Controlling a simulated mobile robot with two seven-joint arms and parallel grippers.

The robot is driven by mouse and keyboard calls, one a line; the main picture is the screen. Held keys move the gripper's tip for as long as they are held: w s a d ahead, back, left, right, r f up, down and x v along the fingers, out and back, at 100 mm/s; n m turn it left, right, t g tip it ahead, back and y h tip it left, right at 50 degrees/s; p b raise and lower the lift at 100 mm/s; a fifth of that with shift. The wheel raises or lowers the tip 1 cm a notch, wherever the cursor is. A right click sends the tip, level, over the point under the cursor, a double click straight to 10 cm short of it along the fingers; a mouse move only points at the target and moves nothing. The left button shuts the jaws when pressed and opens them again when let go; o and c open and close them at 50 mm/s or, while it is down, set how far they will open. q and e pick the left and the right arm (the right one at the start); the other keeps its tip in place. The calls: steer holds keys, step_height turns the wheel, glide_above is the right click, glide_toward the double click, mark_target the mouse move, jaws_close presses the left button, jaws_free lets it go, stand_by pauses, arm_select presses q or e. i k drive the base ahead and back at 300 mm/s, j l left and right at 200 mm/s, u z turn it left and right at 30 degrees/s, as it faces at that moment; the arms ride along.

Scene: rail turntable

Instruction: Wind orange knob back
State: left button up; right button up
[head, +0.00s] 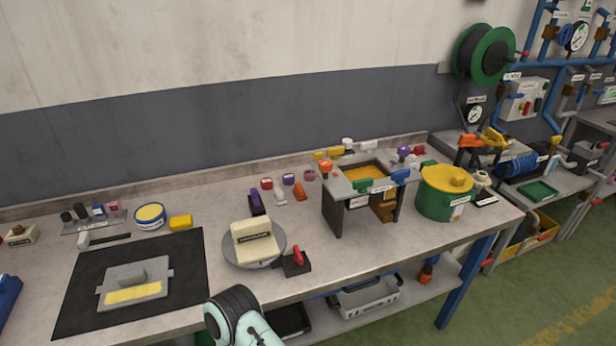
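Neither gripper is in view.
A turntable (232,255) with a cream block and a red-handled switch (297,257) stand left of the stand. A green pot (440,205) with a yellow lid is close on its right. Small items, including an orange cone (299,193), lie behind left. Bare bench lies before the stand.

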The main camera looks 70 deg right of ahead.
mark_target(325, 167)
steer(key=z, duration=2.8)
